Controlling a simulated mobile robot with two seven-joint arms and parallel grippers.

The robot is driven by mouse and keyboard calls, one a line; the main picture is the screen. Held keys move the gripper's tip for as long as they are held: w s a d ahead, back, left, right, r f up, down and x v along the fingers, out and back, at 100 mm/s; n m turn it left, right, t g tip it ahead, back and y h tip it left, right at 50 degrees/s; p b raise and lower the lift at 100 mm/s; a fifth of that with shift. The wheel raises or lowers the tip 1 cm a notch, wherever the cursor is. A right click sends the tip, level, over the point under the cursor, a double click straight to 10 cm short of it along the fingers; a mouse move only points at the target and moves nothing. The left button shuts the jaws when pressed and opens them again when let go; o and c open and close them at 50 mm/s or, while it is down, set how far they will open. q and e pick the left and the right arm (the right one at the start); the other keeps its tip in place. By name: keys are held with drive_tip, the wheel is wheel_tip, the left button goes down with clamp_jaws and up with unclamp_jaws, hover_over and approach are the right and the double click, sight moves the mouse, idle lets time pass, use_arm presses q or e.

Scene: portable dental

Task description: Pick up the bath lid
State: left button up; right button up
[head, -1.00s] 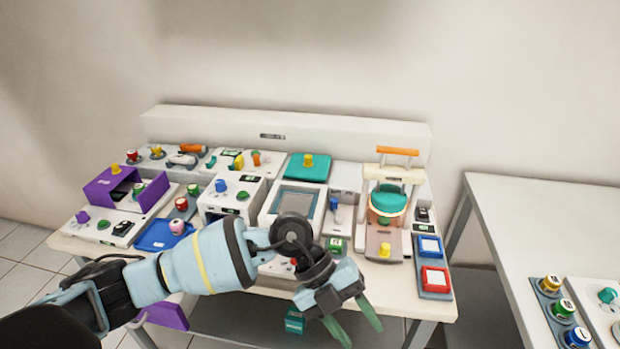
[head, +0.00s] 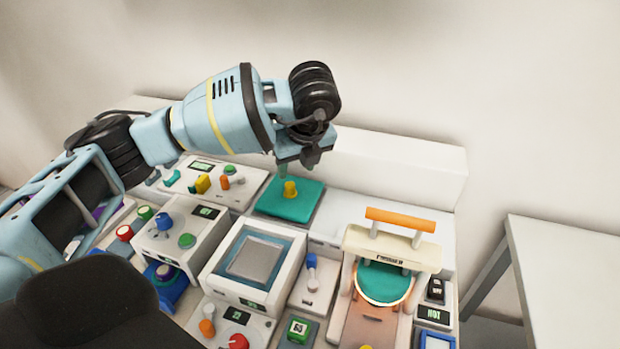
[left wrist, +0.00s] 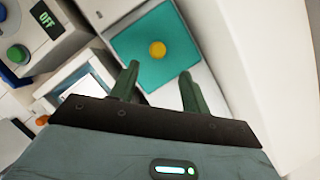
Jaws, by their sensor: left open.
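The bath lid is a flat teal square (head: 272,207) with a yellow knob (head: 290,190) at its middle. It lies on a white unit at the back of the bench, in front of the raised back ledge. In the left wrist view the lid (left wrist: 135,35) fills the upper middle, with its knob (left wrist: 158,49) a little beyond the fingertips. My left gripper (head: 290,171) hangs above the lid, fingers down and partly hidden by its own wrist. In the left wrist view its green fingers (left wrist: 159,76) are apart and empty. My right gripper is not in view.
A press-like frame with an orange handle (head: 400,219) stands to the right. The white back ledge (head: 400,165) rises close behind the lid. Several small knobbed panels crowd the left.

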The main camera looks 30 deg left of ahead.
sight(290, 184)
use_arm(q)
drive_tip(key=shift+x, duration=1.15)
drive_tip(key=shift+w+a+f, duration=0.1)
drive_tip(key=shift+a+f, duration=0.3)
drive_tip(key=shift+f, duration=0.05)
drive_tip(key=x, duration=0.4)
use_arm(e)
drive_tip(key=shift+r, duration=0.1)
use_arm(q)
clamp_jaws()
